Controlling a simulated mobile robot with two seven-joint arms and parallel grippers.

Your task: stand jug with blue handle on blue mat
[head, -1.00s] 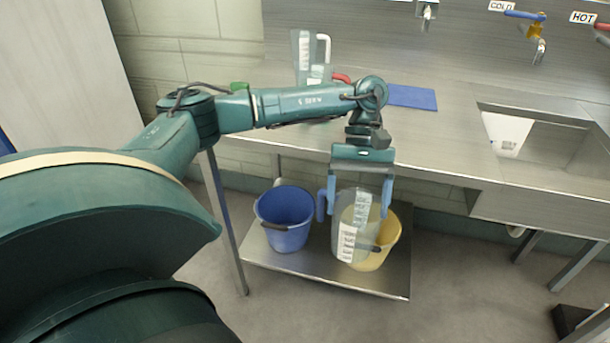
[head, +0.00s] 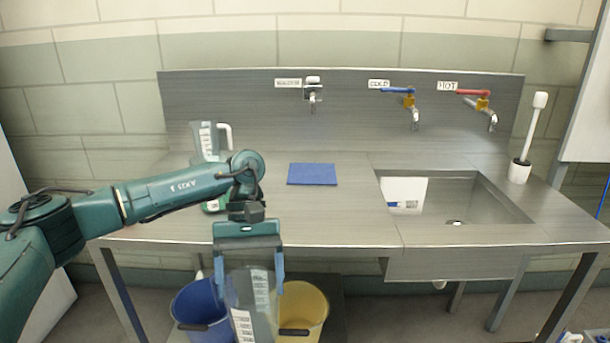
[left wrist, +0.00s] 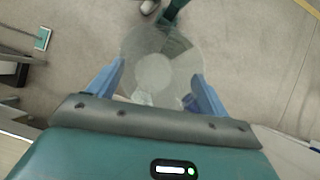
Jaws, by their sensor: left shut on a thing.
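My left gripper (head: 250,280) is shut on a clear jug (head: 250,310) with a white scale label, in front of the counter and below its top. The jug's blue handle is hard to make out now in the head view. In the left wrist view, the jug (left wrist: 155,72) lies between the fingers of my left gripper (left wrist: 158,85), and a bit of blue shows beside the right finger. The blue mat (head: 312,174) lies flat and bare on the steel counter, left of the sink. My right gripper is not in view.
A jug with a white handle (head: 208,140) stands on the counter behind my arm; a green item there is mostly hidden. A blue bucket (head: 200,305) and a yellow bucket (head: 305,305) stand below. The sink (head: 455,200) is right. Counter (head: 335,215) is clear before the mat.

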